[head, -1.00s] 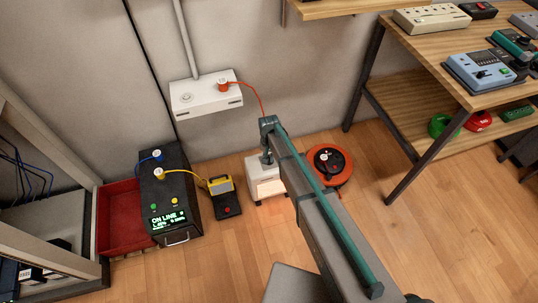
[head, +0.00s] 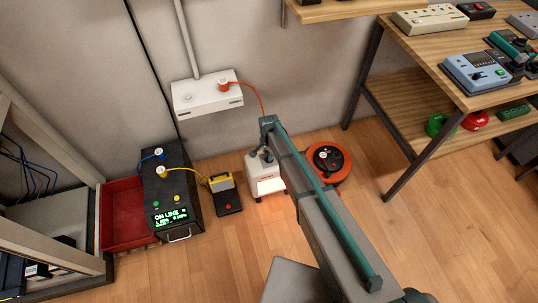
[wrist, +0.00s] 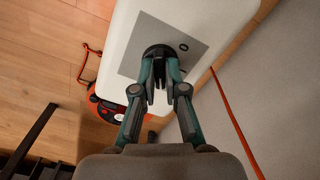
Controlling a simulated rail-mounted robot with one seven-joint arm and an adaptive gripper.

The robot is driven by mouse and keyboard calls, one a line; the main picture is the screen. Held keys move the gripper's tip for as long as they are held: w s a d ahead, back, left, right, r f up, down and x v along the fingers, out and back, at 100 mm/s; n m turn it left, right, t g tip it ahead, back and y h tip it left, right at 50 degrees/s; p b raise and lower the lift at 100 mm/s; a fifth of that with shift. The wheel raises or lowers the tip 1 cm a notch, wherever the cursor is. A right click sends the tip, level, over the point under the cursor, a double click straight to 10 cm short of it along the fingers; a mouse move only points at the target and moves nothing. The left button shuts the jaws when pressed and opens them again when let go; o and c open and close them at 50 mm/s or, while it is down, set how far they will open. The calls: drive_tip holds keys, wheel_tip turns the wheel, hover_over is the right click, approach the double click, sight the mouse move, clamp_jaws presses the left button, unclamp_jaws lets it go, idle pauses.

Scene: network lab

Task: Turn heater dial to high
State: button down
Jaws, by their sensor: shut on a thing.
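The heater (head: 256,178) is a small white box on the floor, with a bright glowing front. In the wrist view its white top (wrist: 208,20) carries a grey plate (wrist: 190,36) with a round black dial (wrist: 156,50) and a small dark ring mark. My gripper (wrist: 160,78) comes down over the dial, its two fingers closed on it. The fingers hide part of the dial, and I cannot read its setting. In the head view my gripper (head: 264,157) is at the heater's top, partly hidden by my arm.
An orange cable reel (head: 329,163) stands close right of the heater. A yellow-and-black device (head: 223,191) and a black power unit (head: 172,190) are on the left. An orange cord (wrist: 236,122) runs beside the heater. Open floor lies in front.

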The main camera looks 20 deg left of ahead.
idle(0.4)
drive_tip(key=c, duration=1.2)
unclamp_jaws()
wheel_tip(320, 180, up, 12)
